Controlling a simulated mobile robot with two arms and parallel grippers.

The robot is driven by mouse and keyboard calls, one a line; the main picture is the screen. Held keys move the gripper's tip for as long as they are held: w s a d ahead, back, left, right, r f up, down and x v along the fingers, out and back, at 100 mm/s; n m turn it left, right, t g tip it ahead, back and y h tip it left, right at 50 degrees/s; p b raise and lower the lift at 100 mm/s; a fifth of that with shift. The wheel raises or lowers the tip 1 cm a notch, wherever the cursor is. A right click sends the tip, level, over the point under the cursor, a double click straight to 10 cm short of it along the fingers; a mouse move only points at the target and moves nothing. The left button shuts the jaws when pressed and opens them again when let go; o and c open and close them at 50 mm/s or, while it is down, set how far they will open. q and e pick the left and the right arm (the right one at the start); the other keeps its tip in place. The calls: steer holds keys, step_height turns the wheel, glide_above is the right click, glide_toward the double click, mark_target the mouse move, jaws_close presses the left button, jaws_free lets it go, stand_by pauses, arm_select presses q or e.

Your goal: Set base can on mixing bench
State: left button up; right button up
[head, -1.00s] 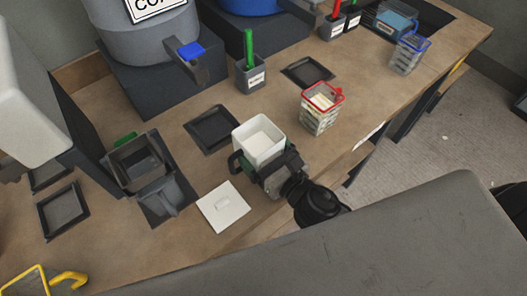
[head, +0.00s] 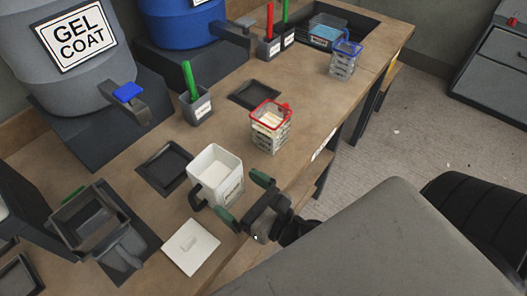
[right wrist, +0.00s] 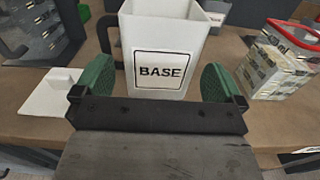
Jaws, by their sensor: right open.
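The base can (head: 217,168) is a white, open-topped square can with pale contents and a dark handle on its left side. It stands upright on the wooden mixing bench (head: 225,112), beside a dark square tray. Its BASE label faces me in the right wrist view (right wrist: 160,70). My right gripper (head: 244,197) is open and empty just in front of the can at the bench's near edge. Its green fingers show apart in the right wrist view (right wrist: 158,82), with the can beyond them. My left gripper is not in view.
A red-rimmed clear container (head: 270,128) stands to the right, and a dark square tray (head: 165,167) lies behind the can. A grey gel coat drum (head: 75,75) and a pen cup (head: 197,107) stand farther back.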

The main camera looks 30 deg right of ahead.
steer(key=b+v, duration=0.2)
steer(key=v, duration=0.4)
steer(key=shift+s, duration=0.35)
